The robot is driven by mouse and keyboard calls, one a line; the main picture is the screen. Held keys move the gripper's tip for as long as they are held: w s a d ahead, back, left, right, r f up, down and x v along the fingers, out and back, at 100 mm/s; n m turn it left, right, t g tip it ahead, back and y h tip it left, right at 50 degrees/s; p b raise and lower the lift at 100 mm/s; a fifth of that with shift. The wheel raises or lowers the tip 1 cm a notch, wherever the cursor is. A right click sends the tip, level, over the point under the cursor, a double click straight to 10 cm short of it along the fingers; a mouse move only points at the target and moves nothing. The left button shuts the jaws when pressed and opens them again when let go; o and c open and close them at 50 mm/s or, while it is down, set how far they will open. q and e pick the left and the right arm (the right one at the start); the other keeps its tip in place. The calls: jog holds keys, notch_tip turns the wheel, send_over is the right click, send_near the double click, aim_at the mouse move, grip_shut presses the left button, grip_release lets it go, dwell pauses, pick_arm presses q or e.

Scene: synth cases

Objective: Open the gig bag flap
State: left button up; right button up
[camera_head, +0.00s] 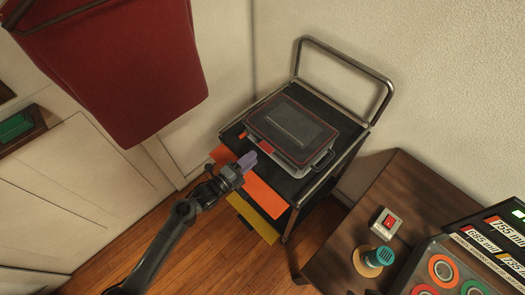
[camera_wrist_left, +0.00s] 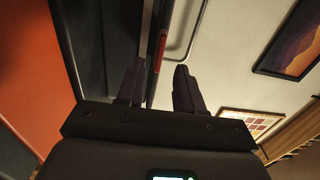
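The gig bag (camera_head: 290,128) lies flat on the top of a dark cart. It has a black top with red trim, a rectangular panel in the middle, a pale side and a handle at its right. Its flap looks closed. A red tab (camera_head: 267,146) is on its near-left edge; a red tab also shows beyond my fingers in the left wrist view (camera_wrist_left: 160,50). My left gripper (camera_head: 247,161) is just left of and in front of the bag. Its purple fingers (camera_wrist_left: 158,82) are apart with nothing visible between them. My right gripper is not in view.
The cart (camera_head: 349,128) has a raised metal rail at the back. Orange (camera_head: 262,195) and yellow (camera_head: 252,218) sheets stick out at its near side. A red hanging object (camera_head: 125,75) is at upper left. A wooden table (camera_head: 385,185) with switches stands at right.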

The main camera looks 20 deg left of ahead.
pick_arm(q)
jog(key=shift+b+x, duration=0.35)
jog(key=shift+x, duration=2.75)
jog(key=shift+s, duration=0.1)
grip_shut()
